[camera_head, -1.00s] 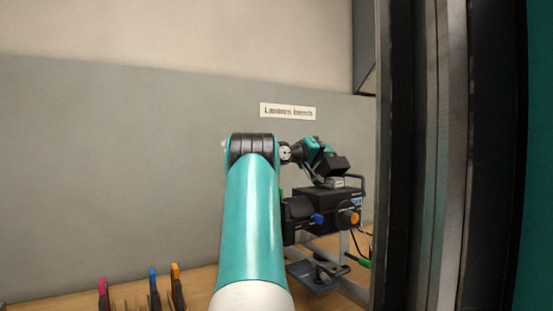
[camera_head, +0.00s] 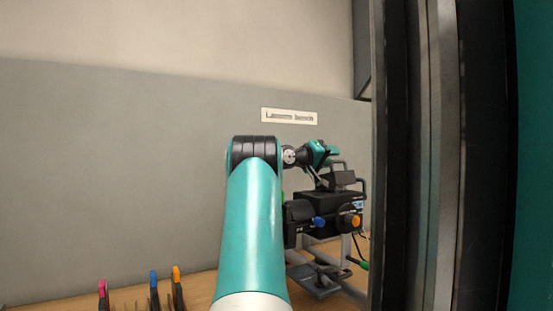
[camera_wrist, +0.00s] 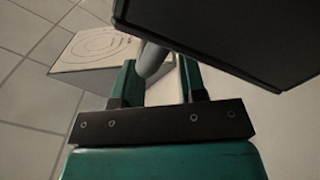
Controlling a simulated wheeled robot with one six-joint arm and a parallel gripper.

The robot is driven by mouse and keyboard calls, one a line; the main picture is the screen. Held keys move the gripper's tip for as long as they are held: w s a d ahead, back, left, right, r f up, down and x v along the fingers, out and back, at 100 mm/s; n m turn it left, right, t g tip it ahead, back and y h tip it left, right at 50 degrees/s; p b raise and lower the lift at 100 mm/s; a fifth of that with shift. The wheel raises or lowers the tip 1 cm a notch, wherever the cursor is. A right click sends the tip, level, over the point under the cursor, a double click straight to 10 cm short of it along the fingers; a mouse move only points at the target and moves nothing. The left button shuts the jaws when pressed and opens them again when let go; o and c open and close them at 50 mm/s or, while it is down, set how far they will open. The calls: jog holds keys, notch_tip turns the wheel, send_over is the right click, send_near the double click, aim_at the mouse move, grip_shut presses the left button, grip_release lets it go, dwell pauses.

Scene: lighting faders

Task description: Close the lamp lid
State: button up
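The black lamp housing (camera_head: 330,214) stands on a grey stand at right of centre in the head view. It has a blue knob (camera_head: 319,222) and an orange knob (camera_head: 350,221) on its front. A dark lid-like piece (camera_head: 342,179) shows raised above the housing, close to my gripper; its exact angle is hard to tell. In the wrist view a large dark panel (camera_wrist: 225,35) fills the upper right. My gripper (camera_wrist: 158,75) has its two green fingers apart. A rounded grey piece (camera_wrist: 153,60) shows between or just beyond them; I cannot tell contact.
A grey pedal-like piece (camera_head: 318,282) lies below the housing on the wooden bench (camera_head: 205,285). Pink, blue and orange handled tools stand at the lower left. A dark upright frame (camera_head: 400,150) bounds the right. A pale box with circles (camera_wrist: 100,45) shows in the wrist view.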

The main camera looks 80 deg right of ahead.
jog(key=shift+w+f, duration=0.15)
jog(key=shift+w, duration=0.05)
jog(key=b+v, duration=0.2)
jog(key=v, duration=0.5)
jog(key=shift+a, duration=0.1)
dwell(0.4)
